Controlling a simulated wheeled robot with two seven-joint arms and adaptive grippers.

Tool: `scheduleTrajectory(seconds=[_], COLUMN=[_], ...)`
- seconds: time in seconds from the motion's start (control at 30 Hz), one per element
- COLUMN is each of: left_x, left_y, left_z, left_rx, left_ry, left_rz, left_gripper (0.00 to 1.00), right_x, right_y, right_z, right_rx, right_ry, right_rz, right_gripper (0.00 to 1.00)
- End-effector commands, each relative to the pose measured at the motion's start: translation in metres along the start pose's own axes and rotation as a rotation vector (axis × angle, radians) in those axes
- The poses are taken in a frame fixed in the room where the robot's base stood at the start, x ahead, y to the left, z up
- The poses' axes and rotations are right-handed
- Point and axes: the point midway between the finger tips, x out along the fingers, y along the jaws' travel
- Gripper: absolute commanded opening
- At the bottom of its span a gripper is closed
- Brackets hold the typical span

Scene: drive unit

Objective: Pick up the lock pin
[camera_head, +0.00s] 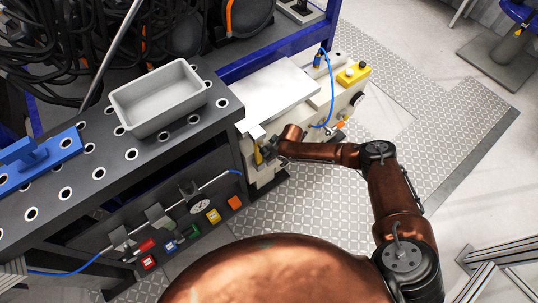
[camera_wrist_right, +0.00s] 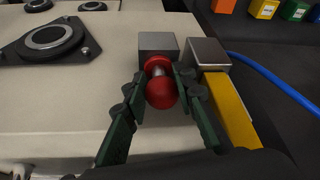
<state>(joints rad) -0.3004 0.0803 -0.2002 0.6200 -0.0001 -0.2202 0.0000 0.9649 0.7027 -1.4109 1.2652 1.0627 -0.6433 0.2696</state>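The lock pin has a round red knob (camera_wrist_right: 161,92) with a red collar and a short metal shank behind it. It sits in front of a grey metal block (camera_wrist_right: 158,45) on the pale drive unit in the right wrist view. My right gripper (camera_wrist_right: 160,80) has its two dark green fingers on either side of the knob, very near it. I cannot tell whether they press on it. In the head view my right gripper (camera_head: 268,150) is at the near end of the drive unit (camera_head: 318,97), and the knob is not discernible. My left gripper is not in view.
A yellow handle with a metal block (camera_wrist_right: 228,100) stands close beside my right finger. A blue hose (camera_wrist_right: 275,77) runs further right. In the head view a grey bin (camera_head: 160,97) stands on the dark perforated bench (camera_head: 100,165). Patterned floor is open right of the unit.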

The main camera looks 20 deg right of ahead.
Motion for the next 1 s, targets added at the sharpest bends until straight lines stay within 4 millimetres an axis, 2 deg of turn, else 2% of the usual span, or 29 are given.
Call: scheduleTrajectory(seconds=[0.23,0.67,0.9,1.0], left_x=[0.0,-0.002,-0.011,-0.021], left_y=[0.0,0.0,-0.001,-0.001], left_z=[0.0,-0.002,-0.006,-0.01], left_rx=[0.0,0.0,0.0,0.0], left_ry=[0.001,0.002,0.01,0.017], left_rz=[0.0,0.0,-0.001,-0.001], left_gripper=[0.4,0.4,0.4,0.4], right_x=[0.0,-0.004,-0.031,-0.051], right_y=[0.0,0.0,0.001,-0.003], right_z=[0.001,-0.002,-0.013,-0.008], right_rx=[0.001,0.0,0.0,0.001], right_ry=[-0.001,0.001,0.003,0.002], right_rz=[0.0,0.0,0.001,0.001], right_gripper=[0.0,0.0,0.0,0.0])
